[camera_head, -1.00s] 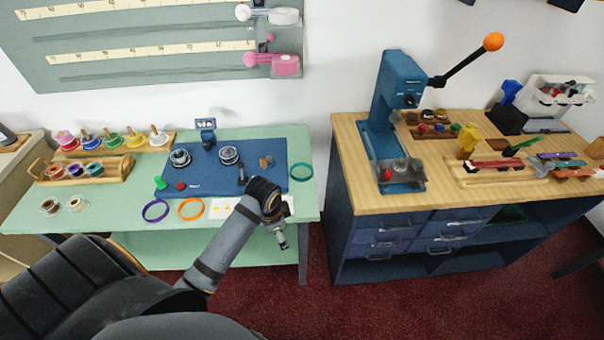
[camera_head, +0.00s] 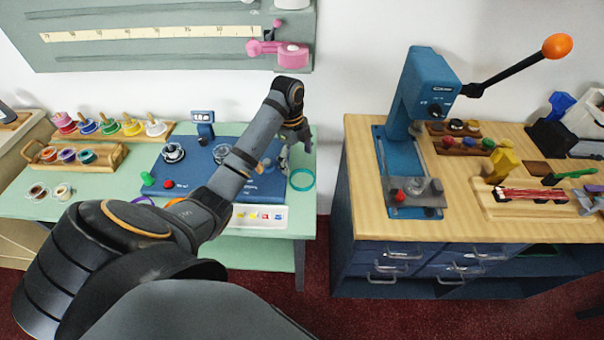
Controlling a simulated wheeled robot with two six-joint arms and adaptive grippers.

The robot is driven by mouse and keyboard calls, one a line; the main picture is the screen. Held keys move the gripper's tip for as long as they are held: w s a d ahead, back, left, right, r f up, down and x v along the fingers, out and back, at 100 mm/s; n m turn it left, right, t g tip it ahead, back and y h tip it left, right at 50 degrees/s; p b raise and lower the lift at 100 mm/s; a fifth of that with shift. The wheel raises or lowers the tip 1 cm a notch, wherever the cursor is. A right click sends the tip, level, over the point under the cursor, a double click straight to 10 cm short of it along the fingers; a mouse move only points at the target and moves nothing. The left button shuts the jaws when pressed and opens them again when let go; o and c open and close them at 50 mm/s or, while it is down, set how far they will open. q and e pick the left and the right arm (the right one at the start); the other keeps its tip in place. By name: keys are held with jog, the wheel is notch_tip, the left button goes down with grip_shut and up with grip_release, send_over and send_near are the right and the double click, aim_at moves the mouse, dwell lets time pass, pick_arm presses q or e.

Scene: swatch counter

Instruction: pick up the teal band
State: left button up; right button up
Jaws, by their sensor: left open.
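The teal band (camera_head: 302,180) is a thin ring lying flat on the right end of the pale green table (camera_head: 311,222), just beyond the right edge of the blue mat. My left gripper (camera_head: 284,166) is open and points down beside the band, a little to its left. It looks empty and apart from the band, though its height above the table is hard to judge. The left arm crosses over the blue mat. My right gripper is not in view.
A purple band (camera_head: 143,201) and an orange band are mostly hidden behind my arm. A white strip (camera_head: 270,222) lies at the front. A gap separates the wooden-topped bench (camera_head: 358,220) on the right.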

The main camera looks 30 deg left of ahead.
aim_at(302, 181)
pick_arm(q)
jog(key=f, duration=0.2)
jog(key=shift+w+f+b, duration=0.3)
jog(key=shift+w+b, duration=0.05)
jog(key=shift+w, duration=0.05)
jog(key=shift+d+f+b, duration=0.15)
jog(key=shift+f+b, duration=0.25)
jog(key=shift+d+f+b, duration=0.1)
jog(key=shift+f+b, duration=0.45)
jog(key=f, duration=0.3)
jog(key=shift+w+d+p, duration=0.1)
jog(key=shift+d+p, duration=0.1)
jog(key=shift+p, duration=0.15)
jog(key=shift+r, duration=0.1)
jog(key=c, duration=0.5)
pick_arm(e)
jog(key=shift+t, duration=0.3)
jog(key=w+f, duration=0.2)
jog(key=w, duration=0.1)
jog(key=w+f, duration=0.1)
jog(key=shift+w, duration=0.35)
